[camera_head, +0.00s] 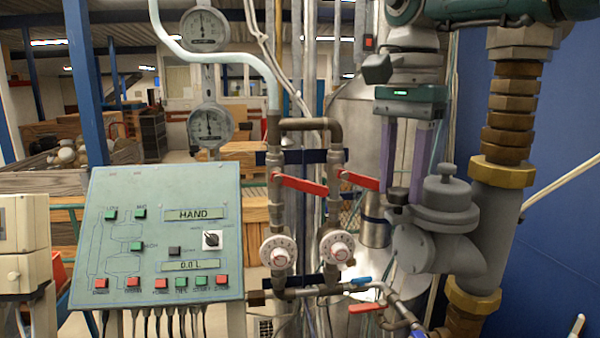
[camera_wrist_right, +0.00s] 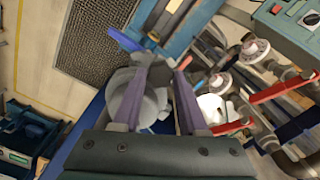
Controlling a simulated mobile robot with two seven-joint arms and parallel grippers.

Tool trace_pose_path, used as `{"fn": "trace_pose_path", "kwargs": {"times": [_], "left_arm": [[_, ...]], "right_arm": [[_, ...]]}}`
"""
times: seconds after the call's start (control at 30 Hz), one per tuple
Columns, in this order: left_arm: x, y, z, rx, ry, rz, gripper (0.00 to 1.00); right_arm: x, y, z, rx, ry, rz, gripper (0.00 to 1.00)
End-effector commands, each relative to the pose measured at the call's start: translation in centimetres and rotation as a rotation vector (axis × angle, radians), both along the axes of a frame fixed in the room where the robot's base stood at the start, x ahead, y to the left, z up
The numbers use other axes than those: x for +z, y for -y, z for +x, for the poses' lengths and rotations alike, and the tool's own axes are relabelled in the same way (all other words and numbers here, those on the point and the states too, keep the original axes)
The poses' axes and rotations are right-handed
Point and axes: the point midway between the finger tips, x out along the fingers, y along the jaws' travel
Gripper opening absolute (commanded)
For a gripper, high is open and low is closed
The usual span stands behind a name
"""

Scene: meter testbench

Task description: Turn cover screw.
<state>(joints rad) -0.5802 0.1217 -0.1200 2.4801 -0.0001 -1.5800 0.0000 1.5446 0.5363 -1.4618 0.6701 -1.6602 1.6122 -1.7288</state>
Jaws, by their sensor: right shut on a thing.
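My right gripper (camera_head: 403,190) reaches down from the upper right, its two purple fingers pointing at the side of a grey valve body (camera_head: 428,245). The fingers also show in the right wrist view (camera_wrist_right: 160,66), on either side of part of the grey body. A small dark knob, which seems to be the cover screw (camera_head: 398,194), sits between the fingertips, and the gripper is shut on it. The fingertips partly hide the screw, so I cannot tell its turn angle. My left gripper is in neither view.
A thick grey and brass pipe (camera_head: 492,225) stands just right of the gripper. Red-handled valves (camera_head: 300,185) and round water meters (camera_head: 278,252) are to its left. A green control panel (camera_head: 160,235) stands at the left, and two gauges (camera_head: 210,125) hang above it.

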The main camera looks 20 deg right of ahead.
Motion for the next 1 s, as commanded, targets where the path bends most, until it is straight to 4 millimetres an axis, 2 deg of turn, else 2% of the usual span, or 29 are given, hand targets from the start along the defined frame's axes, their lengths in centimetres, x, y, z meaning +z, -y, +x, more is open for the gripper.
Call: {"fn": "trace_pose_path", "kwargs": {"times": [0.27, 0.3, 0.53, 0.83, 1.0], "left_arm": [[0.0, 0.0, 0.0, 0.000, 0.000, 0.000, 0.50], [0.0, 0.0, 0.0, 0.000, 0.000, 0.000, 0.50], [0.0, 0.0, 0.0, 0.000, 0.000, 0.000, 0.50], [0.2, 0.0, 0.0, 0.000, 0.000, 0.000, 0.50], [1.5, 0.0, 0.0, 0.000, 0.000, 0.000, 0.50]], "right_arm": [[0.0, -0.1, 0.0, 0.001, -0.002, 0.002, 0.00], [0.0, -0.1, 0.0, 0.001, -0.002, 0.002, 0.46], [0.0, -0.1, 0.0, 0.000, 0.000, 0.001, 0.71], [0.2, 0.0, 0.0, -0.001, 0.000, 0.001, 0.72], [1.7, 0.0, 0.0, -0.001, 0.000, 0.000, 0.72]]}}
